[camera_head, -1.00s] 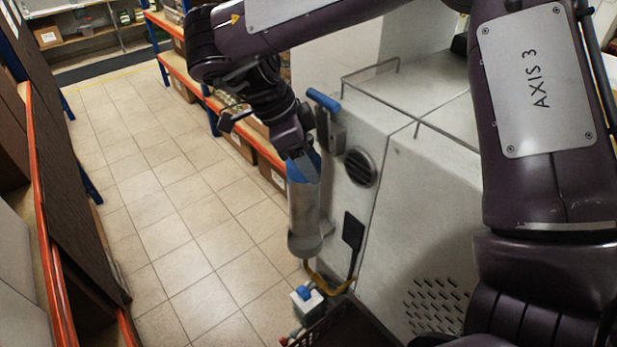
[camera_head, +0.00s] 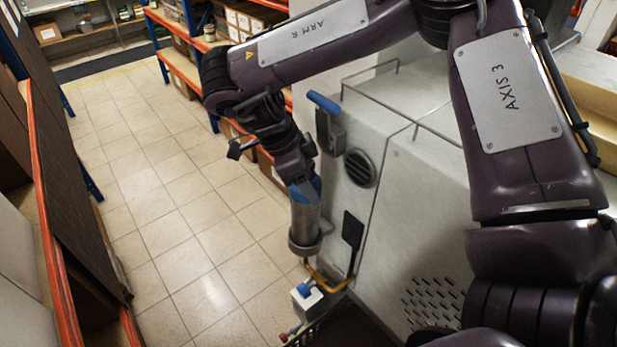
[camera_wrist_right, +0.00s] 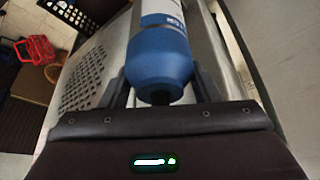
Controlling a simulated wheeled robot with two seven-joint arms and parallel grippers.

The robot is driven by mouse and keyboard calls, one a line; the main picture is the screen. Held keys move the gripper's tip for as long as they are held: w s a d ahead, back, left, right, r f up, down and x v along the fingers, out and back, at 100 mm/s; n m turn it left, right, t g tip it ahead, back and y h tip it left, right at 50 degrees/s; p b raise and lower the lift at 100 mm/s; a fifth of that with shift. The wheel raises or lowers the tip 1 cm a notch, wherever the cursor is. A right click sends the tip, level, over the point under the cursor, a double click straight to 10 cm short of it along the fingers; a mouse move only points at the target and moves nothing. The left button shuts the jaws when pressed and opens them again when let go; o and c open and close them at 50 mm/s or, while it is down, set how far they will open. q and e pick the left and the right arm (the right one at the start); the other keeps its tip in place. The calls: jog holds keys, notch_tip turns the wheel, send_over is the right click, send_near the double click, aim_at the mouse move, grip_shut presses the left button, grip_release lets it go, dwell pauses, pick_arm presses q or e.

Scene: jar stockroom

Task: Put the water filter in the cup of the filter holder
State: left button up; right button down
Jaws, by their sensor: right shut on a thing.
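The water filter is a grey cylinder (camera_head: 306,215) with a blue end, pointing downward. My right gripper (camera_head: 305,187) is shut on the blue end. In the right wrist view the blue end (camera_wrist_right: 158,55) sits between the two fingers (camera_wrist_right: 160,88). The filter holder's grey cup (camera_head: 303,246) is on the side of the pale cabinet. The filter's lower end is at the cup and appears to be inside it; that end is hidden, so its depth cannot be told. My left gripper is not in view.
The pale cabinet (camera_head: 420,200) stands right beside the filter, with a blue-handled lever (camera_head: 323,103) and a round vent (camera_head: 361,168) near my gripper. A blue-topped valve (camera_head: 306,293) and yellow pipe (camera_head: 322,280) are below. The tiled floor (camera_head: 170,220) on the left is clear.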

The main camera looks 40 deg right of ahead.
jog(key=shift+c, duration=2.3)
grip_release()
jog(key=shift+f, duration=0.1)
jog(key=b+v, duration=0.1)
jog(key=v, duration=0.6)
jog(key=shift+a+r, duration=0.2)
jog(key=shift+r, duration=0.15)
jog(key=shift+d, duration=0.1)
